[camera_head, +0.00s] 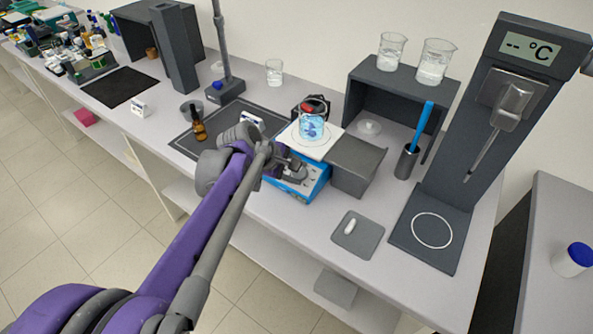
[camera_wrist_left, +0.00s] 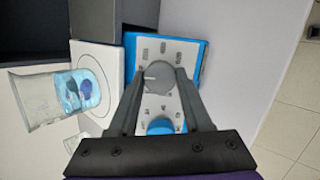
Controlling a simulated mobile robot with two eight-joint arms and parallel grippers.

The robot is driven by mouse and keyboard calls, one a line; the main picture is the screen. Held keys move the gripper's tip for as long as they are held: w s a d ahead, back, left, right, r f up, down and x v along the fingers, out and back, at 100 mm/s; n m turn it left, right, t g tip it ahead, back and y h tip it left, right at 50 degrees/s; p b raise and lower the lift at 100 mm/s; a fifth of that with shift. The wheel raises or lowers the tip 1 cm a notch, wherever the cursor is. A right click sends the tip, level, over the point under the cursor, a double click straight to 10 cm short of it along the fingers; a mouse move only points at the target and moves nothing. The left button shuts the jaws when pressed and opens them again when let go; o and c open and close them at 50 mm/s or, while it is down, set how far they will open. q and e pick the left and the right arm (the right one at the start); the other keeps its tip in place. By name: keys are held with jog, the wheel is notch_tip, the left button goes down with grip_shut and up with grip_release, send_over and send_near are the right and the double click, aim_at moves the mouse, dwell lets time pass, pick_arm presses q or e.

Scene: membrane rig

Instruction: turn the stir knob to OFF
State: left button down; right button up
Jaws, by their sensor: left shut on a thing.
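The blue stirrer (camera_head: 313,186) stands on the bench with a white top plate. In the left wrist view its white control panel (camera_wrist_left: 183,93) carries a round grey knob (camera_wrist_left: 158,76) with a light pointer line and a blue knob (camera_wrist_left: 160,127). My left gripper (camera_head: 291,167) is at the stirrer's front, its fingers on either side of the grey knob, shut on it. I cannot read the panel labels. A beaker of blue liquid (camera_head: 312,122) stands on the plate; it also shows in the left wrist view (camera_wrist_left: 76,91). My right gripper is not in view.
A grey box (camera_head: 355,163) stands right beside the stirrer. A small pad (camera_head: 357,233) with a white stir bar lies in front. A thermometer stand (camera_head: 430,222) is at right. A small brown bottle (camera_head: 198,126) stands left of my gripper. A shelf (camera_head: 405,78) bears two beakers.

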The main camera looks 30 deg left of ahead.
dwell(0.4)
pick_arm(q)
jog(key=shift+c, duration=1.7)
grip_release()
jog(key=v, duration=1)
jog(key=shift+s+r+p, duration=0.25)
jog(key=shift+r+p, duration=0.05)
jog(key=shift+p, duration=0.05)
jog(key=s+d+f+m+g+y, duration=0.1)
jog(key=s+d+f+m+y, duration=0.2)
jog(key=s+d+f+m, duration=1)
notch_tip(320, 180, down, 2)
jog(key=s+m, duration=0.1)
jog(key=m, duration=0.4)
jog(key=shift+s+d+m+g, duration=0.15)
jog(key=shift+s+m+g, duration=0.1)
jog(key=shift+m+g, duration=0.05)
